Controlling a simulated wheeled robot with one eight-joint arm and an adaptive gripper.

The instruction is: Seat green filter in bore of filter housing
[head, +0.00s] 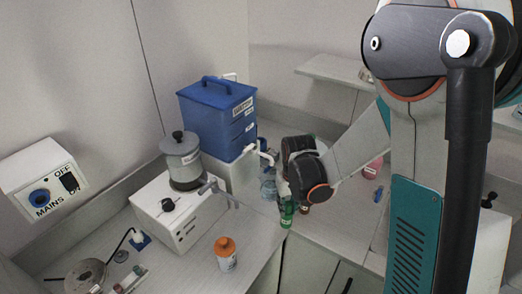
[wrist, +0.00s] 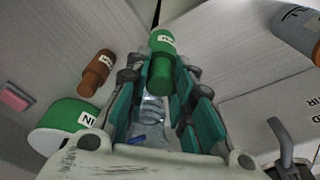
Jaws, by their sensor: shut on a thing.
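The green filter (wrist: 160,72) is a green cylinder with a pale label, held between the teal-padded fingers of my gripper (wrist: 163,85) in the wrist view. In the head view the green filter (head: 287,213) shows just below my dark wrist joints, near the counter's front edge. The fingers are hidden there. A wide green-topped body with an "IN" label (wrist: 72,122) lies left of the fingers in the wrist view. It may be the filter housing, but I cannot make out its bore. The filter is apart from it.
A brown cylinder (wrist: 97,72) stands close left of the filter. Clear bottles (head: 268,184) stand behind. A blue lidded tank (head: 215,115), a white machine with a grey pot (head: 172,215) and an orange-capped bottle (head: 226,256) are to the left. The front counter strip is partly clear.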

